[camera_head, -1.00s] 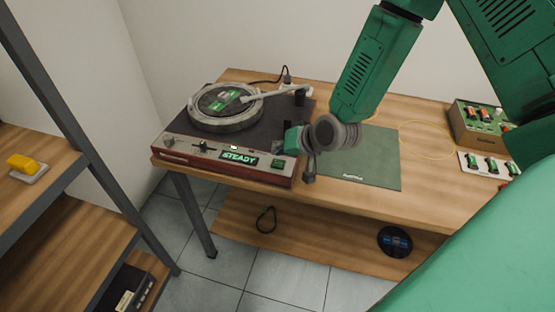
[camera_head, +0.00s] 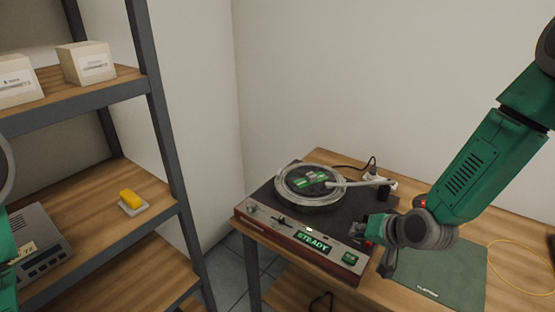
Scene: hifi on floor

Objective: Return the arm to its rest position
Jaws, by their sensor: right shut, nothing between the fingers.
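My right arm comes in from the right, green with a grey wrist. My right gripper (camera_head: 385,262) is shut and empty, just off the right front corner of the turntable. The turntable (camera_head: 262,222) stands on the wooden table, with a record on its platter (camera_head: 312,187) and its tonearm (camera_head: 362,183) reaching in from the right. A lit display (camera_head: 312,244) on its front reads "STEADY". At the left edge a piece of my left arm shows; its gripper is out of view.
A green mat (camera_head: 450,272) lies on the table (camera_head: 405,297) right of the turntable, partly behind my arm. A yellow cable (camera_head: 515,265) lies further right. A shelf rack (camera_head: 160,140) at left holds boxes (camera_head: 85,63), a yellow block (camera_head: 131,198) and a grey device (camera_head: 38,243).

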